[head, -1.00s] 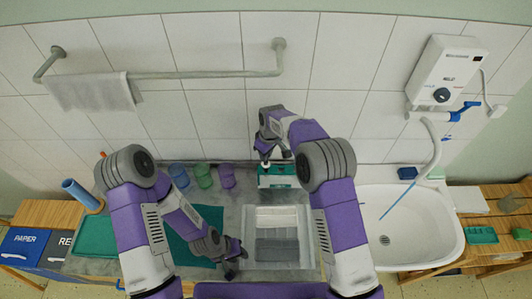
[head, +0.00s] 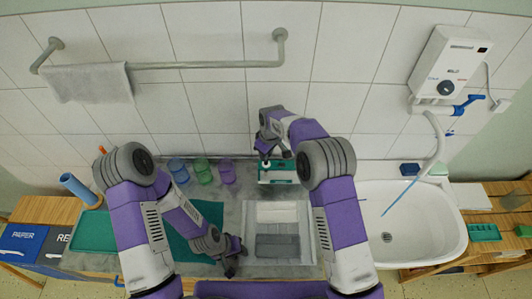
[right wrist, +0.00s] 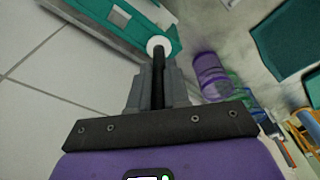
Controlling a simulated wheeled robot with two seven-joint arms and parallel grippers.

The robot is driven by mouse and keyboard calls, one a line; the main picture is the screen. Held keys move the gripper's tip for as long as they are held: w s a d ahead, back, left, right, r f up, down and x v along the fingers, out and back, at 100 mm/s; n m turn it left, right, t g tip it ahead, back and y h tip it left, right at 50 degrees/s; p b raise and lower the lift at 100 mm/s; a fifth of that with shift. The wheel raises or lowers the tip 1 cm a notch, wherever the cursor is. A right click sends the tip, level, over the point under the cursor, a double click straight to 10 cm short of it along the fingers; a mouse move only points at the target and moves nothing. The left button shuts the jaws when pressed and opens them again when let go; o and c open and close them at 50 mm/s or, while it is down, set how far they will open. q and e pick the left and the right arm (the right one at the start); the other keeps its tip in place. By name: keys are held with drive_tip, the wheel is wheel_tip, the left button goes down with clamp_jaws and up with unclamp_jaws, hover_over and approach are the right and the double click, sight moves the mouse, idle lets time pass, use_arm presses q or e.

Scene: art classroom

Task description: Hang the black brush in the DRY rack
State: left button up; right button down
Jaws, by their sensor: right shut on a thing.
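My right gripper (head: 268,152) is at the back of the counter, above the teal-and-white rack (head: 278,178). In the right wrist view the right gripper (right wrist: 155,85) is shut on the black brush (right wrist: 158,68), a dark shaft with a round white end. The white end is close to or against the teal-and-white rack (right wrist: 167,22); I cannot tell whether it is hooked on. The rack's lettering is too small to read. My left gripper (head: 238,258) is low over the counter beside the grey tray, its fingers apart and empty.
A tray with white and grey sections (head: 277,262) lies before the rack. Three cups, blue (head: 178,170), green (head: 203,171) and purple (head: 226,172), stand left of the rack. A sink (head: 415,225) is at the right, a towel rail (head: 190,66) on the wall above.

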use_arm(q)
drive_tip(key=shift+f, duration=0.3)
use_arm(e)
drive_tip(key=shift+f, duration=0.15)
drive_tip(key=shift+c, duration=2.3)
unclamp_jaws()
drive_tip(key=shift+d, duration=0.1)
use_arm(q)
drive_tip(key=shift+w+r+p, duration=0.1)
drive_tip(key=shift+r+p, duration=0.5)
drive_tip(key=shift+p, duration=0.15)
use_arm(e)
drive_tip(key=shift+w+r, duration=0.25)
drive_tip(key=shift+r, duration=0.95)
use_arm(q)
drive_tip(key=shift+d+r+p, duration=0.1)
drive_tip(key=shift+r+p, duration=1.55)
drive_tip(key=shift+r, duration=0.1)
use_arm(e)
drive_tip(key=shift+r, duration=2.8)
drive_tip(key=shift+s, duration=0.1)
